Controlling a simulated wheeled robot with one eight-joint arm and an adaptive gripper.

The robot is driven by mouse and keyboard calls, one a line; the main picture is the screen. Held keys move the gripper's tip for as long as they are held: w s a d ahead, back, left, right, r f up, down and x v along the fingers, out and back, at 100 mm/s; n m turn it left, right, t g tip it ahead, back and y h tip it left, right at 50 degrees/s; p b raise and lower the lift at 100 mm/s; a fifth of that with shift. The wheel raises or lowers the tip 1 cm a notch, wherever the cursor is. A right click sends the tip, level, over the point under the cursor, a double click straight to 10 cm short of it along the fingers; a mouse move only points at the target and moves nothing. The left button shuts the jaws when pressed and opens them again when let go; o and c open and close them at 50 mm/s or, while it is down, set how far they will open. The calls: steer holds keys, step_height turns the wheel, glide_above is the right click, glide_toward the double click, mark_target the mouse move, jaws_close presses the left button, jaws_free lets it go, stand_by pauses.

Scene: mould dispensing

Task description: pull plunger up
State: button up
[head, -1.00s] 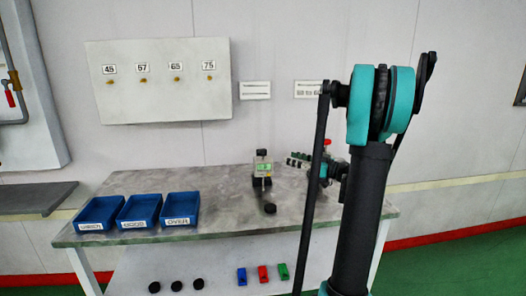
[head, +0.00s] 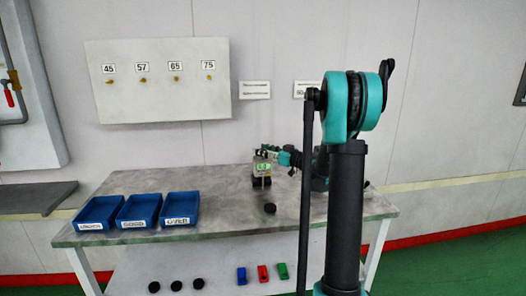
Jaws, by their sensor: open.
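A small gauge (head: 261,170) with a lit green display stands near the back middle of the table. The plunger on its top is hidden or merged with my gripper in the head view. My gripper (head: 266,150) is at the top of the gauge, reaching in from the right. It is open. Its fingers are small here, and I cannot tell whether they touch the plunger.
A black round piece (head: 270,208) lies on the table (head: 225,205) in front of the gauge. My own arm blocks the table's right side.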

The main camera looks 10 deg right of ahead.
jaws_close()
stand_by(0.3)
steer(key=shift+r, duration=1.7)
jaws_free()
steer(key=v, duration=1.2)
